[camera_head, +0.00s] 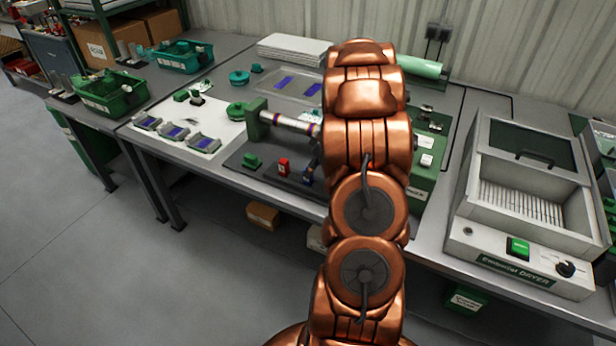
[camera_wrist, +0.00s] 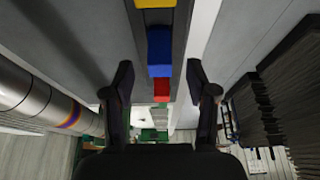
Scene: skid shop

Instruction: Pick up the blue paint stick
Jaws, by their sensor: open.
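The blue paint stick (camera_wrist: 160,48) shows in the wrist view as a short blue block, in a line between a yellow block (camera_wrist: 155,4) and a red block (camera_wrist: 161,90). My gripper (camera_wrist: 159,74) is open, with one finger on each side of the line. The blue stick lies around the gap between the fingertips, with no clear contact. In the head view the blue stick (camera_head: 308,175) stands at the front edge of a dark mat, right of the red one (camera_head: 283,166). My arm hides the gripper and the yellow block there.
A metal cylinder with purple and orange bands (camera_wrist: 70,118) lies close to the left finger in the wrist view. In the head view a green block (camera_head: 251,162) stands left of the red one. A dryer (camera_head: 520,262) stands at the right. Grey trays (camera_head: 174,131) lie at the left.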

